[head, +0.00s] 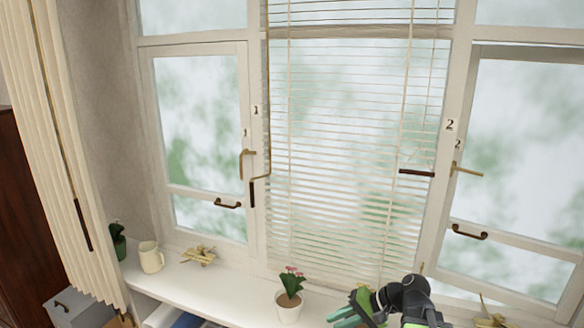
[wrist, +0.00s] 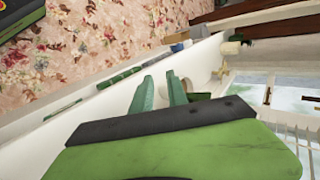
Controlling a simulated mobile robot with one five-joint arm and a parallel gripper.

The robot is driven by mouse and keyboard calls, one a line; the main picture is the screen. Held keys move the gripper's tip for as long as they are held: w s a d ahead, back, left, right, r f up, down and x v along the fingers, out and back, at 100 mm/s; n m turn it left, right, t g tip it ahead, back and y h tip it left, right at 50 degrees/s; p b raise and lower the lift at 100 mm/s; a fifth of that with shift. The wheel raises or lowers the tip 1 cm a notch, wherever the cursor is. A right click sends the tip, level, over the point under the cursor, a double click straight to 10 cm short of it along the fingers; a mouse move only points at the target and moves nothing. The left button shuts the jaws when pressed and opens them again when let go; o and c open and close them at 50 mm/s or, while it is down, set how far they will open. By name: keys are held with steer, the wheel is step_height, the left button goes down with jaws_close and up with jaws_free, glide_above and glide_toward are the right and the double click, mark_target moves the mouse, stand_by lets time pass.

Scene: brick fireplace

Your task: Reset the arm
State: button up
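My gripper (head: 345,316) shows at the bottom of the head view, right of centre, with teal fingers pointing left and a green and black wrist behind them. It is above the white windowsill, to the right of a potted plant with pink flowers (head: 289,296). In the wrist view the two teal fingers of my gripper (wrist: 160,80) stand apart with an empty gap between them, above the white shelf. My arm is partly cut off by the lower edge of the head view.
The windowsill (head: 220,284) holds a cream jug (head: 151,257) and a yellowish ornament (head: 199,256). Blinds (head: 340,150) hang behind my gripper, between two windows with handles. A pleated curtain (head: 62,150) hangs at left. A floral surface (wrist: 90,45) fills the wrist view's upper left.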

steer(key=s+a+f+n+g+h, duration=0.3)
steer(key=s+a+f+n+h, duration=0.1)
steer(key=a+f+h, duration=0.15)
steer(key=d+f+h, duration=0.2)
steer(key=d+h, duration=0.1)
steer(key=d, duration=0.4)
steer(key=shift+s+d+f+n+h, duration=0.15)
steer(key=shift+s+d+n+h, duration=0.1)
steer(key=shift+d+n+h, duration=0.1)
steer(key=shift+a, duration=0.1)
stand_by(0.6)
